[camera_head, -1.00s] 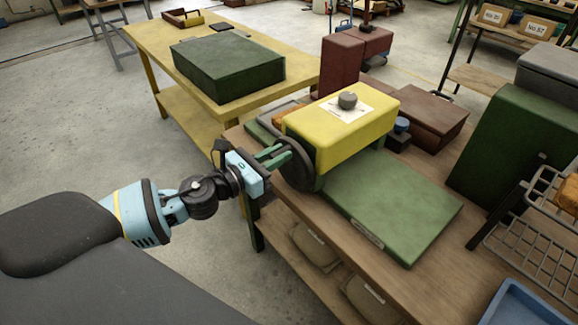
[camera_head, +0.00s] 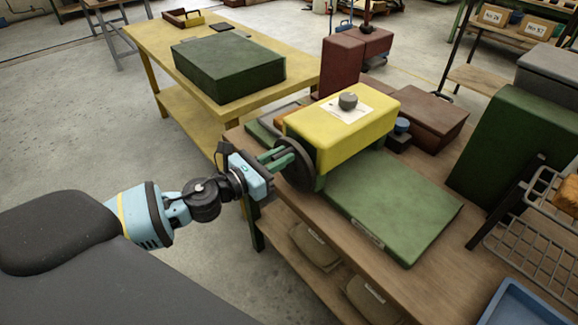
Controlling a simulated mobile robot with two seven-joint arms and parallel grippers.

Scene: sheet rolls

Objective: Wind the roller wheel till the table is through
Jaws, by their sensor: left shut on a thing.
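The sheet rolls machine has a yellow roller housing (camera_head: 345,137) with a grey knob (camera_head: 348,101) on top. A dark round roller wheel (camera_head: 300,176) stands on its left side. The flat green table (camera_head: 392,205) lies under the housing and sticks out toward the front right; a small green part also shows behind the housing. My left gripper (camera_head: 274,158) reaches in from the left, its green fingers shut at the wheel's upper left, on what looks like its handle. The handle itself is mostly hidden by the fingers. My right gripper is not in view.
The machine stands on a brown workbench (camera_head: 420,283) with sacks on its lower shelf. A green box (camera_head: 515,142), a wire rack (camera_head: 525,250) and a blue tray (camera_head: 515,308) are at the right. A yellow table (camera_head: 150,48) stands behind, bearing a dark green block (camera_head: 228,68).

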